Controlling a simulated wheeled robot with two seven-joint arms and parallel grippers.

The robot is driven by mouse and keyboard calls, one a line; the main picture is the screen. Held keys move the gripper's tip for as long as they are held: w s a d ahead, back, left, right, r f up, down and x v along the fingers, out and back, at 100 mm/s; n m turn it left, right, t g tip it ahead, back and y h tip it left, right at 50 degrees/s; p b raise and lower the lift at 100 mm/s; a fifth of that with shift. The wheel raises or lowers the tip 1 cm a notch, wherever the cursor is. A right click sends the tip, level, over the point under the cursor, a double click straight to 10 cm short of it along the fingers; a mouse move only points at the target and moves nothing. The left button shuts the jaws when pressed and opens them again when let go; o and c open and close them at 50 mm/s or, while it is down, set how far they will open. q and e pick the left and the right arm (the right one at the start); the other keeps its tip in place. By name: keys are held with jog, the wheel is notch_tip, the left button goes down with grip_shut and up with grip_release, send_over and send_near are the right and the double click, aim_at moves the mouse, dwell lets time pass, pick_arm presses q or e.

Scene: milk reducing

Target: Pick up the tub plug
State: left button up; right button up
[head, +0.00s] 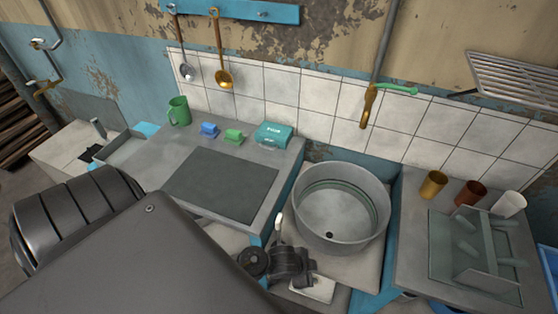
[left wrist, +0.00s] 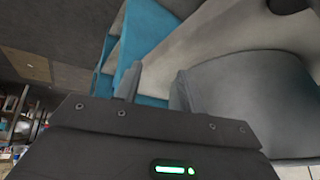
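The round grey metal tub (head: 313,222) stands right of centre in the head view, with a dark drain hole in its floor. I cannot make out the tub plug for certain in either view. My left gripper (left wrist: 155,88) shows in the left wrist view with its two fingers apart and nothing seen between them. A curved grey surface, seemingly the tub's outside wall, lies close to its right finger. In the head view, dark arm parts beside the tub's near left side seem to be mine, and my large arm link hides the lower left. My right gripper is not in view.
Left of the tub, a counter (head: 262,163) carries a green mug (head: 179,111), blue and green sponges, and a teal box (head: 273,135). Right of it, several cups and a dish rack (head: 480,250) stand on another counter. A tap (head: 369,105) hangs above the tub.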

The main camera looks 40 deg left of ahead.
pick_arm(q)
jog(key=w+d+r+m+h+p, duration=0.1)
jog(key=w+d+r+m, duration=0.15)
jog(key=r, duration=0.35)
jog(key=w+d+r+m+h+p, duration=0.1)
jog(key=w+d+r+m, duration=0.15)
jog(key=r, duration=0.35)
notch_tip(320, 180, up, 8)
jog(key=m+g+y+p, duration=0.4)
jog(key=m+g+y, duration=0.1)
jog(key=m, duration=1.2)
send_over(279, 218)
jog(key=shift+w+d, duration=0.15)
jog(key=shift+d, duration=0.05)
jog(key=shift+a+r, duration=0.1)
jog(key=shift+a, duration=0.2)
notch_tip(279, 218, down, 6)
jog(key=shift+r+b, duration=0.25)
jog(key=shift+b, duration=0.7)
jog(key=shift+f+p, duration=0.3)
jog(key=shift+f, duration=2.35)
grip_shut()
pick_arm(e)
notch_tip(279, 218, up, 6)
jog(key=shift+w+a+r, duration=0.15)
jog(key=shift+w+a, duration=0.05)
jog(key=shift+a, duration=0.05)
